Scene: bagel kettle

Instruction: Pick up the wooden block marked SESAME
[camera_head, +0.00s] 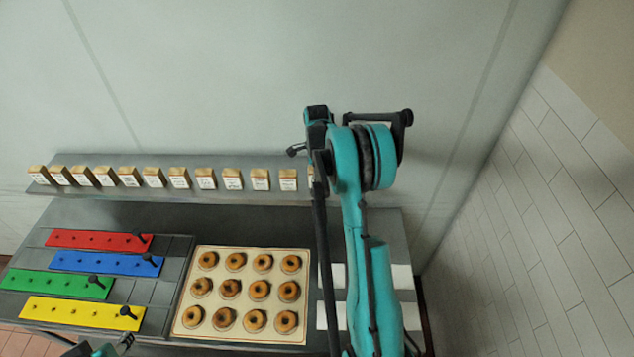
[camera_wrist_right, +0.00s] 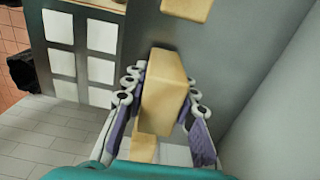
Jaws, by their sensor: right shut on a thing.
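A row of wooden blocks (camera_head: 180,178) with white labels stands along the shelf in the head view; the lettering is too small to read, so I cannot tell which one says SESAME. My right gripper (camera_wrist_right: 163,100) is shut on a plain-looking wooden block (camera_wrist_right: 165,92), with its fingers on both sides of it; no label shows on the faces in view. In the head view my right arm reaches up to the right end of the shelf and hides the held block. Part of my left gripper (camera_head: 118,345) shows at the bottom left; its jaws cannot be made out.
The narrow shelf (camera_head: 100,193) runs along the wall above the counter. A tray (camera_head: 186,318) of bagels sits on the counter, with red, blue, green and yellow strips to its left. White squares lie right of the tray. Other blocks (camera_wrist_right: 187,8) are close to the held one.

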